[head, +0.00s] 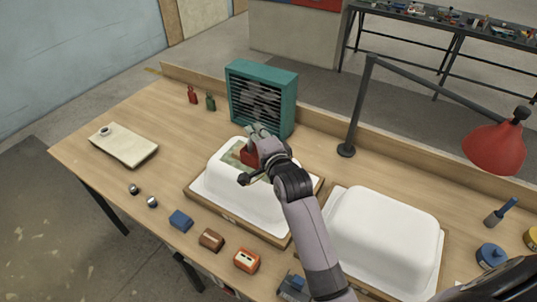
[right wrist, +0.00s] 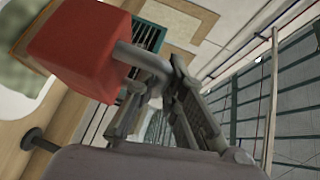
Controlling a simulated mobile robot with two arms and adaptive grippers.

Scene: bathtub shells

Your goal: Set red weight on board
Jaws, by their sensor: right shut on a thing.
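My right gripper (head: 262,140) is shut on the grey handle of a red block-shaped weight (head: 249,154), over the left white tub shell (head: 213,185). In the right wrist view the red weight (right wrist: 75,45) is tilted, its handle between the fingers (right wrist: 155,95). A small tan board-like piece (head: 236,150) and a greenish patch (head: 231,159) show on top of the shell, beside and partly behind the weight. I cannot tell whether the weight touches them. The greenish patch also shows in the right wrist view (right wrist: 15,75). My left gripper is not in view.
A teal fan box (head: 262,98) stands just behind the left shell. A second white shell (head: 385,235) and a red lamp (head: 495,148) are to the right. Blue (head: 181,220), brown (head: 211,240) and orange (head: 247,260) blocks line the front. A cream slab (head: 123,147) lies left.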

